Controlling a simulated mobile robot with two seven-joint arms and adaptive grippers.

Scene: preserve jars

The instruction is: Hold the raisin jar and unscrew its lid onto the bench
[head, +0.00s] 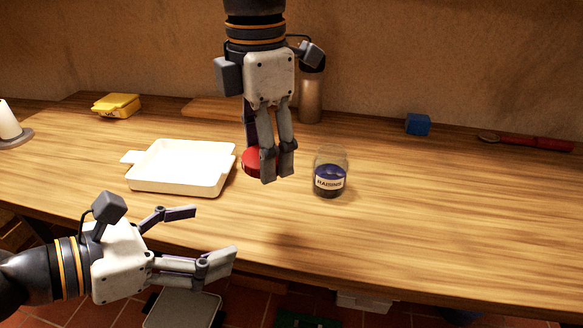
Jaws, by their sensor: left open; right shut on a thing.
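The raisin jar (330,181) stands upright on the bench (430,230), right of centre. It is clear glass with dark contents, a "RAISINS" label and no lid on top. A red lid (252,161) is in my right gripper (277,168), which comes down from the top and is shut on it, left of the jar. The fingers partly hide the lid, and I cannot tell whether it touches the bench. My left gripper (205,238) is open and empty near the front edge, left of the jar and apart from it.
A white square dish (180,187) sits left of the lid. A yellow box (117,105), a candle (8,120), a brown bottle (311,98), a blue block (418,124) and a red-handled spoon (530,142) are farther back. The bench right of the jar is clear.

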